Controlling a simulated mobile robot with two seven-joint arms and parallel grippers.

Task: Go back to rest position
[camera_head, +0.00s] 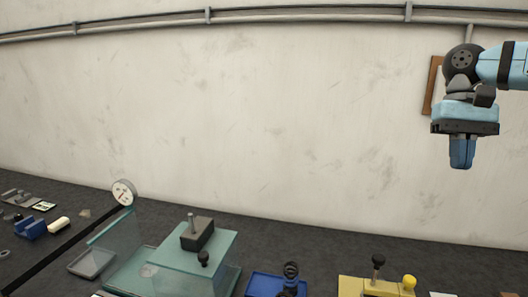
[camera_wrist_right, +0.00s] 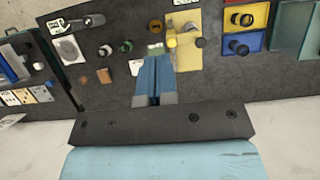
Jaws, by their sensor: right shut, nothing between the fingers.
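My right gripper (camera_head: 462,153) hangs at the upper right of the head view, high above the table and in front of the wall. Its blue fingers point down and are together, with nothing between them. The fingers also show in the right wrist view (camera_wrist_right: 154,82), above the dark table. My left gripper is in neither view.
The dark table (camera_head: 310,243) runs along the wall (camera_head: 270,120). On it stand a green glass-like fixture (camera_head: 200,265) with a dial gauge (camera_head: 123,192), a blue tray (camera_head: 265,285) holding a spring, and a yellow block (camera_head: 355,287). The air around the right gripper is clear.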

